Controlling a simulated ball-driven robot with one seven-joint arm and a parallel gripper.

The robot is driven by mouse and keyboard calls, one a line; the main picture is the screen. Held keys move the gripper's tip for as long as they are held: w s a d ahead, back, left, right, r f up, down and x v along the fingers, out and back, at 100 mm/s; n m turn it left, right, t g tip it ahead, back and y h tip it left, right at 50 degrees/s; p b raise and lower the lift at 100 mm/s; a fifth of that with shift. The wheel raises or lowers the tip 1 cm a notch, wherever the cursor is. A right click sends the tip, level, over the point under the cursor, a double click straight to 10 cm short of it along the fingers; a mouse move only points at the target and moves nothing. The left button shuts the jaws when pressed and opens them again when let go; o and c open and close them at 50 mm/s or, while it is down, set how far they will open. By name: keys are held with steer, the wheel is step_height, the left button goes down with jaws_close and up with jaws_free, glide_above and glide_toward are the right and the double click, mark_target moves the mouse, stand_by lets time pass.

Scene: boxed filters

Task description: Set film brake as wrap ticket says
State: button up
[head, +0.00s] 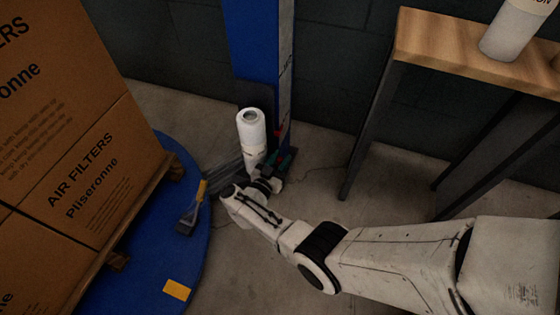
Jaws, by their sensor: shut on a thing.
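A white film roll (251,130) stands upright in front of the blue mast (257,45). Dark carriage parts with green and red bits (286,158) sit low beside the roll, against the mast. My gripper (270,180) is at these parts, just below the foot of the roll. It is shut on a small part of the film carriage, which its fingers and the wrist mostly hide. I cannot make out a brake scale or its setting. No readable wrap ticket shows.
Stacked air filter boxes (85,180) stand on a wooden pallet (150,195) on the blue turntable (190,245) at left. A wooden-topped table (440,45) with dark legs stands at right, bearing a white cylinder (512,30).

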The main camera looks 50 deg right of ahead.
stand_by(0.4)
steer(key=o, duration=0.9)
steer(key=shift+a, duration=0.1)
steer(key=p+v, duration=0.1)
steer(key=v, duration=0.9)
steer(key=shift+a+p, duration=0.3)
steer(key=shift+a, duration=0.05)
